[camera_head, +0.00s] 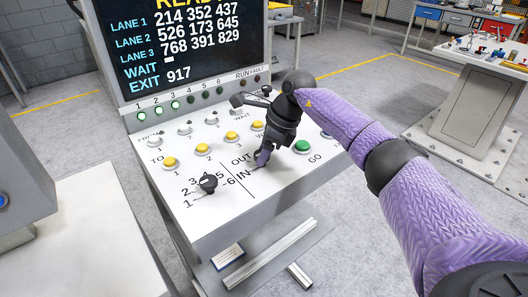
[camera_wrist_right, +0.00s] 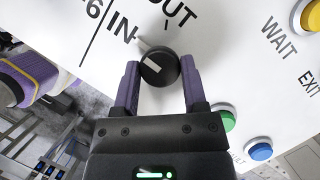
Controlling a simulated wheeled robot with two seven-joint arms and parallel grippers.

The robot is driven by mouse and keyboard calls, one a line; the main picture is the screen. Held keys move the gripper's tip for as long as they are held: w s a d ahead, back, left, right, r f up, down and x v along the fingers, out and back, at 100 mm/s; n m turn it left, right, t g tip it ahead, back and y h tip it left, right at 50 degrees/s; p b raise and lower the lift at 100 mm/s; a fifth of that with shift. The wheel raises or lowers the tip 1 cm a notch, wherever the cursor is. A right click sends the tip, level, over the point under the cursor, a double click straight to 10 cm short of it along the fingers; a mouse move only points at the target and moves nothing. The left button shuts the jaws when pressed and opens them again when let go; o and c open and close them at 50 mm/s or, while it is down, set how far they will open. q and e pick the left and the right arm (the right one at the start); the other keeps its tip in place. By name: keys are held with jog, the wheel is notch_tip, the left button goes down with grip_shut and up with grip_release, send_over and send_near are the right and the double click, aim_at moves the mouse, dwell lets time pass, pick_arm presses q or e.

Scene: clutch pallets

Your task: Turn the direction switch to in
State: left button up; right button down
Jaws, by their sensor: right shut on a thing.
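The direction switch (camera_wrist_right: 158,68) is a round black knob with a white mark, beside the printed words IN and OUT on the white sloping panel (camera_head: 217,222). In the right wrist view, IN is to its left and OUT above it. In the head view the gripper hides most of the knob. My left gripper is not in view.
A black numbered dial (camera_head: 208,183) is left of the switch. Several yellow buttons (camera_head: 169,163) line the panel. A green GO button (camera_head: 302,147) sits right of my gripper, with a blue button (camera_wrist_right: 259,152) near it. A screen (camera_head: 185,50) stands behind the panel.

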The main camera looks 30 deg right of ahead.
dwell(0.5)
jog(key=shift+c, duration=0.7)
grip_release()
jog(key=p+v, duration=0.1)
jog(key=v, duration=0.9)
jog(key=shift+p, duration=0.4)
